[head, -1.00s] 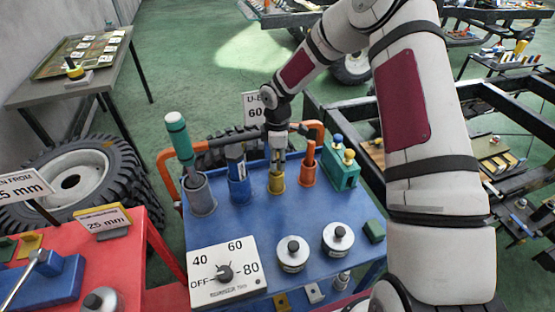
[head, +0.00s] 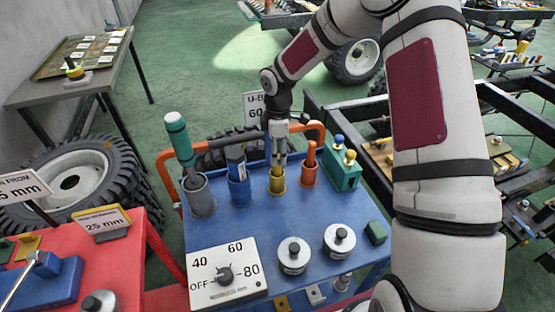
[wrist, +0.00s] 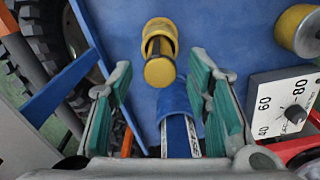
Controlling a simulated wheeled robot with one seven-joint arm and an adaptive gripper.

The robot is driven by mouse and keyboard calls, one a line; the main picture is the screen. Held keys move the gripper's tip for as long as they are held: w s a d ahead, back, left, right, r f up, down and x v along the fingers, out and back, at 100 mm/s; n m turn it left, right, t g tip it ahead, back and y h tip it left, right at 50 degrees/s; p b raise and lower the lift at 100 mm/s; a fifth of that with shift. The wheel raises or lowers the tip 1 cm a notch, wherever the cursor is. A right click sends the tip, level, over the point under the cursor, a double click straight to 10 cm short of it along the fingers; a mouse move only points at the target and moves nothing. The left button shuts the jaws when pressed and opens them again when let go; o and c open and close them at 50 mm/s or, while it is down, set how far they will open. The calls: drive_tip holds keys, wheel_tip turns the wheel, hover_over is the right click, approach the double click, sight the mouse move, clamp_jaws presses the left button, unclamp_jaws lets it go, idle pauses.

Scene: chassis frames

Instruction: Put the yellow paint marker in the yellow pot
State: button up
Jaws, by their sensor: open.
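The yellow pot (head: 277,186) stands on the blue table, between the blue and orange pots. In the wrist view the yellow pot (wrist: 160,27) has the yellow paint marker (wrist: 160,71) standing in it, its round end pointing towards the camera. My gripper (head: 280,160) is just above the yellow pot in the head view. In the wrist view my gripper (wrist: 168,95) is open, its green-padded fingers apart on either side of the marker's line, with no contact visible. The marker's lower part is hidden inside the pot.
A blue pot (head: 239,192) with a blue marker is close on the left, and an orange pot (head: 308,176) with an orange marker on the right. A grey pot (head: 201,200) holds a green-capped tube. A dial box (head: 226,275) and two jars stand in front.

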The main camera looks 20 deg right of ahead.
wheel_tip(320, 180, up, 7)
drive_tip(key=shift+f+b, duration=0.2)
drive_tip(key=shift+b, duration=0.15)
drive_tip(key=s+r+m+t+h, duration=0.2)
drive_tip(key=s+r+m, duration=0.5)
drive_tip(key=s+r, duration=0.9)
drive_tip(key=s+r+m+t+y, duration=0.1)
drive_tip(key=s+r+m, duration=0.2)
drive_tip(key=s, duration=0.4)
drive_tip(key=s+r+m+t+y, duration=0.1)
drive_tip(key=s+r+m+t, duration=0.1)
drive_tip(key=s+m, duration=0.3)
drive_tip(key=shift+s+r, duration=0.8)
drive_tip(key=shift+s, duration=0.65)
drive_tip(key=shift+a, duration=0.1)
